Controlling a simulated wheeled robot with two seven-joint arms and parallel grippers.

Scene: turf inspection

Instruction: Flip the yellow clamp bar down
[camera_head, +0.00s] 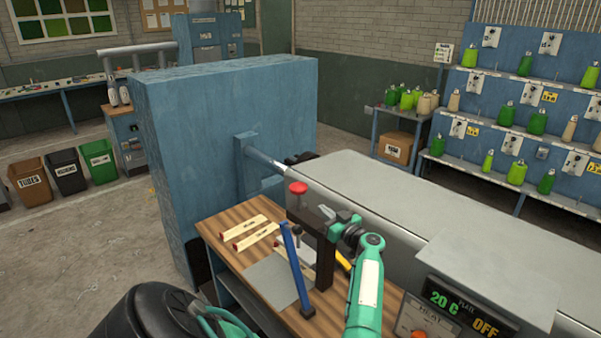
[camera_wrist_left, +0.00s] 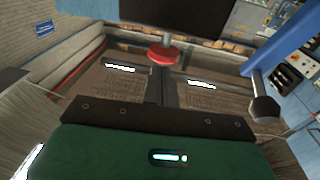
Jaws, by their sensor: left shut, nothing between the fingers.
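A small yellow piece (camera_head: 343,260) shows in the head view between a dark upright post (camera_head: 325,268) and my green arm. It is mostly hidden, and I cannot tell its tilt or be sure that it is the clamp bar. My left gripper (camera_head: 328,212) is shut and empty, high by the top of the post, above and apart from the yellow piece. A red knob (camera_head: 297,188) stands just left of the gripper. The red knob (camera_wrist_left: 163,56) also shows ahead in the left wrist view. My right gripper is not in view.
A blue lever (camera_head: 296,268) with a black end stands left of the post. Pale labelled strips (camera_head: 250,231) and a grey plate (camera_head: 272,281) lie on the wooden bench (camera_head: 222,232). A large grey machine cover (camera_head: 400,195) bounds the right; a blue housing (camera_head: 235,115) stands behind.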

